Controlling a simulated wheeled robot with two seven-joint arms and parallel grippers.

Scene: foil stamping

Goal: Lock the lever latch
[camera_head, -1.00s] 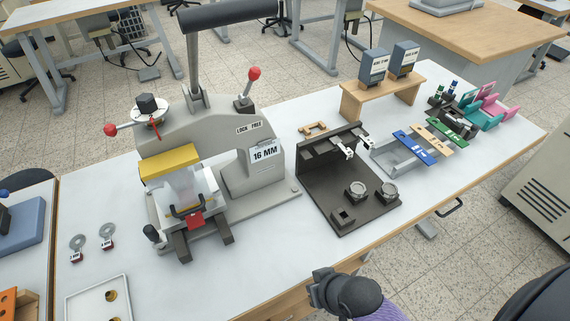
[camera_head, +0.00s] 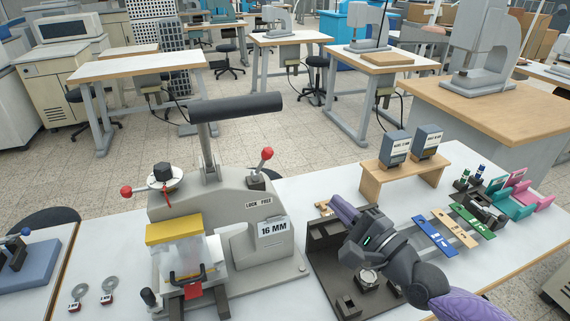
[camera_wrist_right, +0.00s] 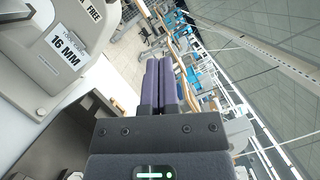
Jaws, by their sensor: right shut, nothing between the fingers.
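The press (camera_head: 200,205) stands on the left part of the bench. Its lever latch (camera_head: 266,154), a short metal lever with a red ball knob, rises from the top of the frame above a "LOCK FREE" label (camera_head: 258,204). The lever leans right, toward the FREE side. My right gripper (camera_head: 335,200) has purple fingers, shut and empty, pointing up and left above the black fixture, right of the lever and clear of it. In the right wrist view the shut fingers (camera_wrist_right: 160,62) extend away from the camera; the knob is not visible there. My left gripper is not in view.
A "16 MM" sign (camera_head: 273,227) hangs on the press's right side. A second red-knobbed handle (camera_head: 127,191) is at its left, and a thick black handle bar (camera_head: 236,107) is above. The black fixture (camera_head: 322,245) lies under my right arm. A wooden stand (camera_head: 400,178) holds two boxes.

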